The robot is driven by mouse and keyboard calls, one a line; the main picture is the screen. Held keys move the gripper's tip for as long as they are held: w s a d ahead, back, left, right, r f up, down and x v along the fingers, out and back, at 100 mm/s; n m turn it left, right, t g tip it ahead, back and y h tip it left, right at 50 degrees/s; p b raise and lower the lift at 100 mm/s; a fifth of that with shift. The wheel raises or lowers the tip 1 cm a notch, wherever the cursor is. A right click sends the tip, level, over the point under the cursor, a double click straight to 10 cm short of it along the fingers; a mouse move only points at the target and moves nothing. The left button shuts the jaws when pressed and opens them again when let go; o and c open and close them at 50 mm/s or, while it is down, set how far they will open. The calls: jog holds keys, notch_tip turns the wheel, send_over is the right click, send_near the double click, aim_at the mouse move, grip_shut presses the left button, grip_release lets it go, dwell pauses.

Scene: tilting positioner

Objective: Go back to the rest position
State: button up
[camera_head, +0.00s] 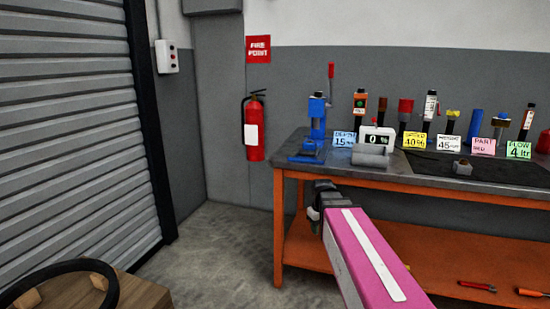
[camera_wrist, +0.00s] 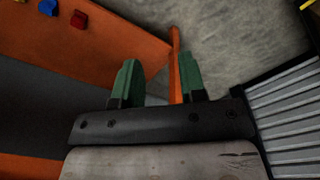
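My gripper (camera_head: 317,213) is at the end of my pink arm, in front of the workbench's front edge in the head view. In the wrist view my gripper (camera_wrist: 160,82) shows two green fingers spread apart with nothing held between them. An orange bench leg (camera_wrist: 174,62) shows in the gap behind the fingers. The workbench (camera_head: 340,178) has a dark top and an orange frame. In the head view the fingertips are small and partly hidden by the wrist.
A blue press (camera_head: 317,125), a scale (camera_head: 376,137) and several labelled tools stand on the bench. A red extinguisher (camera_head: 253,128) hangs on the wall. A roller shutter (camera_head: 70,130) is at left, above a wooden box (camera_head: 140,293). Floor (camera_head: 225,245) left of the bench is clear.

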jog(key=s+d+f+m, duration=0.1)
jog(key=s+f+m, duration=0.4)
jog(key=s+f, duration=0.5)
notch_tip(320, 180, down, 2)
jog(key=shift+d+f+g, duration=0.15)
jog(key=shift+d+g, duration=0.15)
jog(key=shift+g, duration=0.1)
